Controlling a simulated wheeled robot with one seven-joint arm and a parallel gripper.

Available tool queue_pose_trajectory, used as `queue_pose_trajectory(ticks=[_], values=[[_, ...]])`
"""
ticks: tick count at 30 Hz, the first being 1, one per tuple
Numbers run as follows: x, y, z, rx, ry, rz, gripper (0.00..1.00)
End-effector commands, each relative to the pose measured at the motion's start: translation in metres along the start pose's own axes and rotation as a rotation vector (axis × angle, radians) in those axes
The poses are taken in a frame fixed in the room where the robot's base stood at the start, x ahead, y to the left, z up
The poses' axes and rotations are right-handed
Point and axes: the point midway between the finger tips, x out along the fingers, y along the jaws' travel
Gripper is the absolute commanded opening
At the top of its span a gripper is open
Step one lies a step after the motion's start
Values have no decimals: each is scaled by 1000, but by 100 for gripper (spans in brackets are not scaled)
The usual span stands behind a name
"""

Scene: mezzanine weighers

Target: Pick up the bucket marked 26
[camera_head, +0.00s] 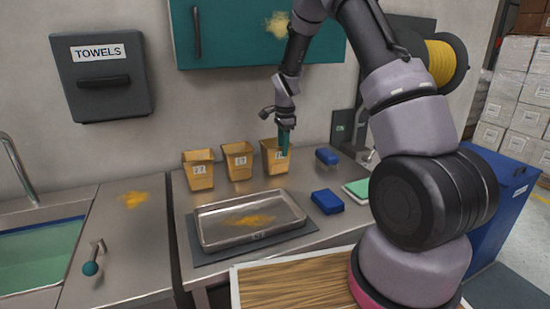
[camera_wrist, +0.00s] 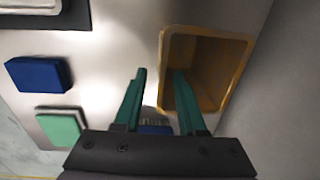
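Three yellow-orange buckets stand in a row at the back of the steel counter: the left bucket (camera_head: 198,170), the middle bucket (camera_head: 238,161) and the right bucket (camera_head: 270,158). Their white labels are small; the left one seems to read 27, the middle one perhaps 29. My gripper (camera_head: 284,150) points down at the right bucket and partly covers its label, so I cannot read that number. In the wrist view my gripper (camera_wrist: 160,76) has its green fingers apart. They lie either side of a bucket wall (camera_wrist: 163,68), one fingertip over the opening. I cannot tell whether they touch it.
A steel tray (camera_head: 209,235) with yellow powder sits on a dark mat in front of the buckets. A blue block (camera_head: 327,202), a blue brush (camera_head: 326,156) and a green-and-white pad (camera_head: 357,190) lie to the right. The wall is close behind the buckets.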

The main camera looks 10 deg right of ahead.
Motion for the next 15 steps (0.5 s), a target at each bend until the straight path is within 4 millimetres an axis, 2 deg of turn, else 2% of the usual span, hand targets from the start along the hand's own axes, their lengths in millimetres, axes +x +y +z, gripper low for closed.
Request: queue_pose_trajectory(ticks=[5, 12, 15], values=[[15, -1, 2, 0, -1, 1, 40], [50, -3, 6, -1, -1, 2, 40], [55, -3, 7, -1, -1, 0, 40]])
